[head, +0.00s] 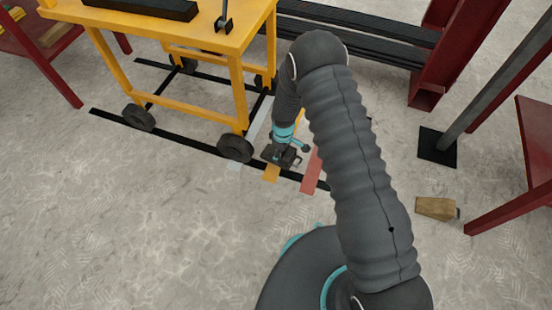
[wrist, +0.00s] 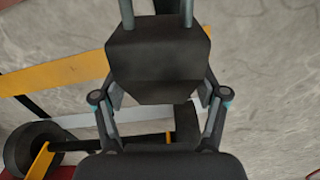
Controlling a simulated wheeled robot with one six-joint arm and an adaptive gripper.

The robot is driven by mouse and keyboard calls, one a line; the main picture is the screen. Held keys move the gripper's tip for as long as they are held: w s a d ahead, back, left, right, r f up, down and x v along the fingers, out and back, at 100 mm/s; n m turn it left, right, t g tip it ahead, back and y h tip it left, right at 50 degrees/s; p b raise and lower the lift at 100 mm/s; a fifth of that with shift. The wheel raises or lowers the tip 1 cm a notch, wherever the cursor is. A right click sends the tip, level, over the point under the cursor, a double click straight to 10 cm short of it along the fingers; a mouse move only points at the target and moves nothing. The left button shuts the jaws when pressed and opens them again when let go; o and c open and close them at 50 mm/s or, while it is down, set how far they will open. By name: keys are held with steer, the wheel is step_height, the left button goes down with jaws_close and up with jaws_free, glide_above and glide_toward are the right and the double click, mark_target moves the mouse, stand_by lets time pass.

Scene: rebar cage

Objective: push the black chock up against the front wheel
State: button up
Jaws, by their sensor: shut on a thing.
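The black chock (head: 268,153) is on the floor in the head view, just right of the front wheel (head: 236,148) of the yellow cart (head: 238,75). A small gap seems to show between chock and wheel. My gripper (head: 281,156) reaches down to the floor there and is shut on the chock, partly hiding it. In the wrist view a dark block (wrist: 158,60), which looks like the chock, sits between my two fingers. A black wheel (wrist: 30,148) shows at the lower left there. Where the chock meets the floor is hard to see.
A brown wedge (head: 436,208) lies at right, near a red frame (head: 505,212). A red post (head: 440,60) stands behind. The floor at front left is clear.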

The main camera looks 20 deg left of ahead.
mark_target(261, 156)
steer(key=a+f, duration=0.1)
steer(key=s+a+f+n, duration=0.1)
steer(key=a+f+n, duration=0.1)
steer(key=shift+s+a, duration=0.15)
steer(key=shift+s, duration=0.25)
steer(key=shift+f+b, duration=0.65)
steer(key=shift+f, duration=1.15)
steer(key=shift+w+a+b, duration=0.15)
steer(key=shift+a+b, duration=0.6)
steer(key=shift+a, duration=0.6)
steer(key=shift+w+a+b, duration=0.1)
steer(key=shift+a+b, duration=0.6)
steer(key=shift+a, duration=0.65)
steer(key=o, duration=1.7)
steer(key=shift+s+a, duration=0.1)
steer(key=shift+o, duration=0.2)
steer(key=shift+d+f, duration=0.1)
steer(key=shift+d, duration=0.15)
